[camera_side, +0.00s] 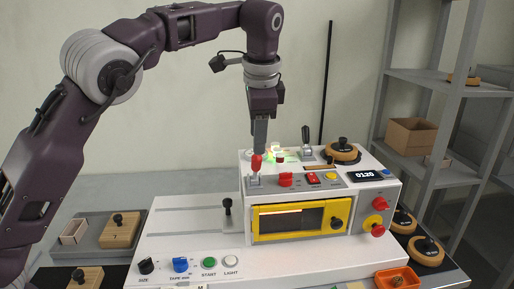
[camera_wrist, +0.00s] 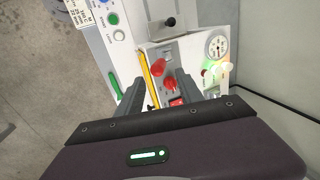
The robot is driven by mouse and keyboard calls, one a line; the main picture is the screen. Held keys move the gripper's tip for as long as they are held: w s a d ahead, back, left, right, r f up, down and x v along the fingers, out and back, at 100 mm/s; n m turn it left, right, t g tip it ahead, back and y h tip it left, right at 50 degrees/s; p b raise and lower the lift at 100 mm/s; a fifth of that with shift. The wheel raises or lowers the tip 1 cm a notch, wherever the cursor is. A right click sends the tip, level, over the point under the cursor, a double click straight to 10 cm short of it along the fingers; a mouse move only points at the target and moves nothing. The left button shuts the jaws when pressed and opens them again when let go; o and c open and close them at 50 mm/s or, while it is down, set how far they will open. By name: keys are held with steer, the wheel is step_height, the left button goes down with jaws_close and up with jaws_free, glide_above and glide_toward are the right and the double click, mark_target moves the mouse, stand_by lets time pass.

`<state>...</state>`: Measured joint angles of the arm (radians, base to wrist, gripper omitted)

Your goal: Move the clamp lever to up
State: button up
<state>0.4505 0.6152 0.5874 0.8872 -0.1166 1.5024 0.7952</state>
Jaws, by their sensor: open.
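A lever with a red grip (camera_side: 256,163) stands nearly upright in a metal base at the front left of the machine's top. Another lever with a dark grip (camera_side: 306,135) stands further back to the right. No readable label shows which one is the clamp lever. My gripper (camera_side: 259,148) points down just above the red grip, its fingers partly overlapping it in the side view. In the wrist view my gripper (camera_wrist: 170,88) is open, with the red grip (camera_wrist: 157,67) ahead of and between the fingertips. I cannot tell whether they touch.
A round wooden piece with a black knob (camera_side: 343,153) sits at the back right. Shelves (camera_side: 440,80) stand at right.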

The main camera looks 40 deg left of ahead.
mark_target(257, 168)
steer(key=x, duration=0.8)
steer(key=shift+s+r, duration=0.1)
steer(key=shift+s+d, duration=0.25)
steer(key=shift+r, duration=4)
